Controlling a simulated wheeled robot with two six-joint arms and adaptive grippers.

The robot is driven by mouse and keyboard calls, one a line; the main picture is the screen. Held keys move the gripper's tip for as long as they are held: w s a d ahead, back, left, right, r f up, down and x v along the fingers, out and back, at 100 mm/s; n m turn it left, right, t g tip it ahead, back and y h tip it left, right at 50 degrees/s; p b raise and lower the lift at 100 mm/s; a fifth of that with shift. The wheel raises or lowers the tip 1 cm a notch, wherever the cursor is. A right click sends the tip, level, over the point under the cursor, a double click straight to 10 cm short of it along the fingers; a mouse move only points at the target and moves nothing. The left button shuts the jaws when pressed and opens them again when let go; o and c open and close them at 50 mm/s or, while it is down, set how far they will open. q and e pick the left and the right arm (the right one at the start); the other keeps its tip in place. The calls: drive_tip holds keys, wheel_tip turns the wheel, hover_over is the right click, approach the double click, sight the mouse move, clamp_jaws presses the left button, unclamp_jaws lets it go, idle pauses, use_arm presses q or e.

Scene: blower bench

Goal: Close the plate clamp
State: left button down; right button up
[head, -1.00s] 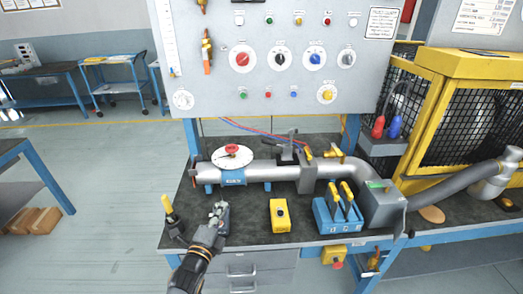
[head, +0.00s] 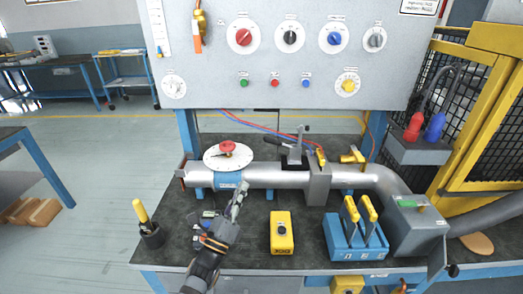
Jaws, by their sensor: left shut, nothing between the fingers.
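What looks like the plate clamp is a dark grey toggle clamp (head: 296,152) with an upright lever. It stands behind the pipe, beside the grey plate housing (head: 319,184), which has a yellow handle (head: 320,157) on top. A dark bar reaches left from the clamp. Whether it presses on anything is hard to tell. My left gripper (head: 239,193) is shut and empty. It is in front of the silver pipe (head: 275,175), to the left of and nearer than the clamp, apart from it. My right gripper is not in view.
A red-knobbed white dial (head: 228,156) sits on the pipe's left part. A yellow button box (head: 281,232), a blue holder (head: 349,243) with yellow-handled tools and a dark cup (head: 152,237) with a yellow-handled tool stand along the front. The control panel (head: 280,85) hangs above the bench.

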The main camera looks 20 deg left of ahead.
use_arm(q)
drive_tip(key=p, duration=0.4)
approach(276, 142)
drive_tip(key=w+a+r, duration=0.3)
drive_tip(key=w, duration=0.1)
drive_tip(key=shift+w+d+r, duration=0.2)
drive_tip(key=shift+w, duration=0.35)
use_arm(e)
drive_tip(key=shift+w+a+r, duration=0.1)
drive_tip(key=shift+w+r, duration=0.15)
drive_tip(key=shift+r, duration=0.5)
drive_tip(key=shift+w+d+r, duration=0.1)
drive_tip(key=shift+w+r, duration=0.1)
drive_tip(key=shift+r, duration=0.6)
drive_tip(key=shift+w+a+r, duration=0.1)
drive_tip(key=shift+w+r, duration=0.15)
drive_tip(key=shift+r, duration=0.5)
use_arm(q)
drive_tip(key=shift+p, duration=0.3)
